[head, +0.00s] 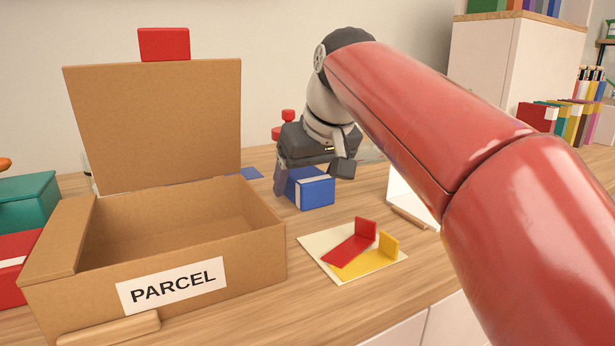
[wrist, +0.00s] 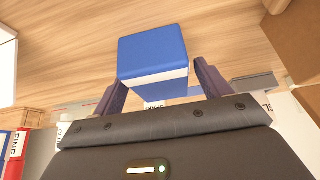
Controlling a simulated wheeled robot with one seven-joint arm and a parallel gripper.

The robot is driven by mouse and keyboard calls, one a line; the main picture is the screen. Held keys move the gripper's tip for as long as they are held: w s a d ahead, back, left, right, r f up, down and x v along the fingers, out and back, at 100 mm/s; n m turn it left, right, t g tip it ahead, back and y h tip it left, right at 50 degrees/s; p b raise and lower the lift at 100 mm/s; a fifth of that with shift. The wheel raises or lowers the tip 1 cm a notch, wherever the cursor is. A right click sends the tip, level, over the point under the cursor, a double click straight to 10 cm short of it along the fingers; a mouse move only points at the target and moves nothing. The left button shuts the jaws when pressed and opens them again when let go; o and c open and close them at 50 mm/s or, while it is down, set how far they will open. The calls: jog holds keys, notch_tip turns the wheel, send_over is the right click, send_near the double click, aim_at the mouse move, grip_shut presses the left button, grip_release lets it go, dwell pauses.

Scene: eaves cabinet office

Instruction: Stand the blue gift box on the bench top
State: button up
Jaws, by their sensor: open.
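The blue gift box (head: 313,192) with a white band appears to rest on the wooden bench top (head: 400,290), right of the parcel carton. In the wrist view the box (wrist: 152,52) sits between the two dark fingers. My gripper (head: 310,182) is open, with one finger on each side of the box. In the wrist view small gaps seem to show beside the box, but I cannot tell whether either finger touches it. Part of the box's back is hidden by my gripper.
An open cardboard carton marked PARCEL (head: 262,243) stands left, with a red box (head: 164,44) behind its lid. A cream card with red and yellow pieces (head: 330,275) lies in front of the gift box. Teal (head: 30,200) and red boxes stand far left.

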jog(key=shift+s+r, duration=0.15)
jog(key=shift+r, duration=0.4)
jog(key=p+v, duration=0.3)
jog(key=v, duration=0.8)
jog(key=shift+s, duration=0.1)
